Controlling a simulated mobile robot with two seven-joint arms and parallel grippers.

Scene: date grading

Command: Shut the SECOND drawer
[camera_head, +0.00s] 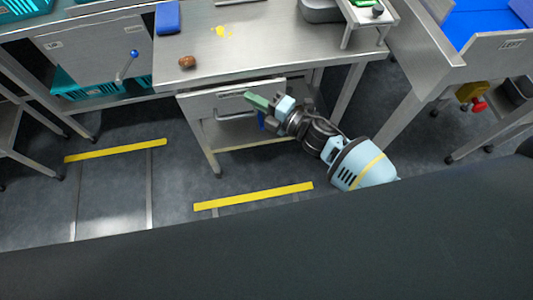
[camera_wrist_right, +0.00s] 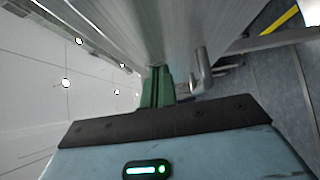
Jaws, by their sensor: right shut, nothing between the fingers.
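A steel drawer (camera_head: 203,101) is under the front edge of the middle steel table, with a bar handle (camera_head: 236,115) on its front. How far it stands out is hard to tell. My right gripper (camera_head: 254,101) is shut and empty, its green fingers in front of the right part of the drawer. In the right wrist view, the shut fingers (camera_wrist_right: 157,88) point at a steel panel, with a metal bar handle (camera_wrist_right: 203,72) just right of them. Contact with the panel cannot be told. My left gripper is not in view.
The steel table (camera_head: 270,55) holds a brown date (camera_head: 187,62), a blue block (camera_head: 167,17) and a yellow patch (camera_head: 221,31). Teal crates (camera_head: 95,90) sit under the left bench. Table legs stand at both sides. Yellow floor strips (camera_head: 253,196) mark the clear floor in front.

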